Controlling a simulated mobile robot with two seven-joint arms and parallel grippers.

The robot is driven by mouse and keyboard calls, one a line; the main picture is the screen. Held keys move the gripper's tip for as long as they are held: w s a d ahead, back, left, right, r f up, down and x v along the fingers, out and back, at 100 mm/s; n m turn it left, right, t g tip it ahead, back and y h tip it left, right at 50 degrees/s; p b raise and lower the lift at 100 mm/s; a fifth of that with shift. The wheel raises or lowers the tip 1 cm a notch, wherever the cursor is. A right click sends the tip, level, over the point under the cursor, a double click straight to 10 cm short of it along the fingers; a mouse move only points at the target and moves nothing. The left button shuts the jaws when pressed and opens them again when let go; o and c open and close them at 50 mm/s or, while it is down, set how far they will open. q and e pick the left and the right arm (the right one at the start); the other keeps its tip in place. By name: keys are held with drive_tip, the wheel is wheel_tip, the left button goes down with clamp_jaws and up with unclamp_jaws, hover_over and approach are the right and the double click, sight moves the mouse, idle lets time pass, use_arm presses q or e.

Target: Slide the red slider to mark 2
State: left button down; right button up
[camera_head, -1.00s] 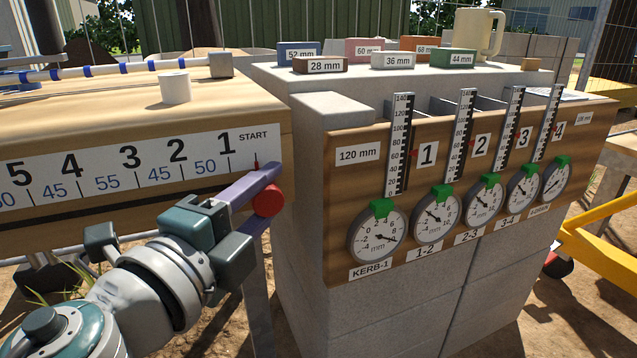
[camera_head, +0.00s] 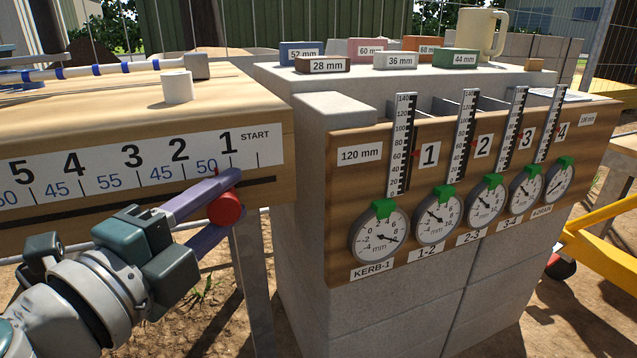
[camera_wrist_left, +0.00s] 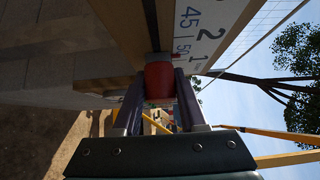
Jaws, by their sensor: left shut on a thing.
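The red slider (camera_head: 225,208) is a round red knob on the front of the wooden bench, in the dark slot under the white scale strip (camera_head: 108,170). It sits below the area of mark 1, left of START and right of mark 2 (camera_head: 179,149). Its pointer is hard to make out in the head view. My left gripper (camera_head: 229,203) is shut on the knob, with one purple finger above and one below. The wrist view shows the red slider (camera_wrist_left: 158,78) between both fingers, with the scale strip beside it. My right gripper is not in view.
A stone block with a wooden gauge board (camera_head: 360,210) stands right of the bench, close to my left gripper. The dark slot (camera_head: 262,181) is bare right of the knob. A white cylinder (camera_head: 178,87) stands on the bench top.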

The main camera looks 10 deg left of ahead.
use_arm(q)
drive_tip(key=s+a, duration=0.2)
drive_tip(key=a, duration=0.1)
drive_tip(key=shift+c, duration=2.2)
unclamp_jaws()
drive_tip(key=shift+d, duration=0.1)
drive_tip(key=s+a+b, duration=0.1)
drive_tip(key=s+a, duration=0.1)
drive_tip(key=s, duration=0.7)
drive_tip(key=shift+s, duration=0.35)
